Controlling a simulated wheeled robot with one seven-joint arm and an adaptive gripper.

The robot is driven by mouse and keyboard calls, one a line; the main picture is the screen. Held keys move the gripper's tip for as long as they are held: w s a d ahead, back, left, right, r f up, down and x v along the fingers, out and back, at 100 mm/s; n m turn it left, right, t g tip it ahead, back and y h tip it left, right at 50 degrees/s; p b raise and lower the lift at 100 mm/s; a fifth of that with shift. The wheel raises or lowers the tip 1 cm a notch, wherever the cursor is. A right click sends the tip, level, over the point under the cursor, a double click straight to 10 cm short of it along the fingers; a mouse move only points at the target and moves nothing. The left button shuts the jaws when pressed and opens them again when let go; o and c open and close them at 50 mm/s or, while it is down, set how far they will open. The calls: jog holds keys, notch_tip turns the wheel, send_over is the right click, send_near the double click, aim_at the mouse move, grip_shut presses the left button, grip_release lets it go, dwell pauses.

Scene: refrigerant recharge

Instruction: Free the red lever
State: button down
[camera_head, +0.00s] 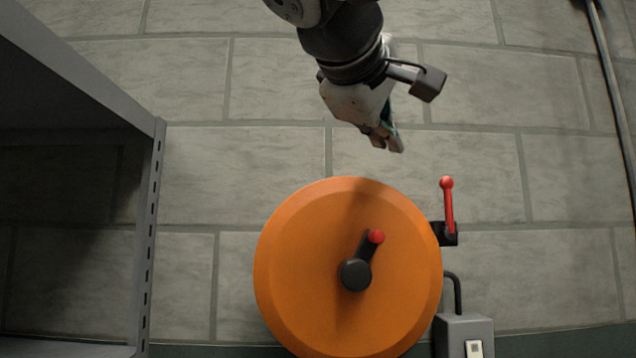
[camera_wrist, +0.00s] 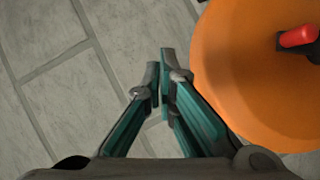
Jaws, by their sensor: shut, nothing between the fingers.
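A red lever (camera_head: 448,204) with a round knob stands upright on a small black bracket at the right side of a large orange disc (camera_head: 300,260). In the head view, my gripper (camera_head: 390,146) is above the disc's top edge, up and to the left of the lever and apart from it. In the wrist view, my gripper (camera_wrist: 162,75) has its fingertips together, with nothing between them. The orange disc (camera_wrist: 240,60) fills the right of that view. The upright red lever does not show there.
A black crank (camera_head: 356,272) with a red knob (camera_head: 376,236) sits on the disc's face. A grey box (camera_head: 464,334) with a switch and a black cable is below the lever. A grey metal shelf (camera_head: 152,210) stands at the left.

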aim_at(449, 208)
jog(key=x, duration=0.9)
jog(key=shift+w+d+f, duration=0.15)
jog(key=shift+w+d, duration=0.05)
jog(key=shift+d, duration=0.05)
jog(key=shift+s+d+f, duration=0.1)
jog(key=shift+s+d, duration=0.05)
jog(key=shift+d, duration=0.2)
jog(key=shift+s+d+f+p, duration=0.2)
jog(key=shift+s+d, duration=0.2)
jog(key=shift+s, duration=0.25)
jog(key=shift+s+d+f+p, duration=0.15)
jog(key=shift+s+d+f, duration=0.1)
jog(key=shift+s+d, duration=0.3)
jog(key=shift+s+a, duration=0.1)
jog(key=shift+d+r+p, duration=0.1)
jog(key=shift+d+p, duration=0.2)
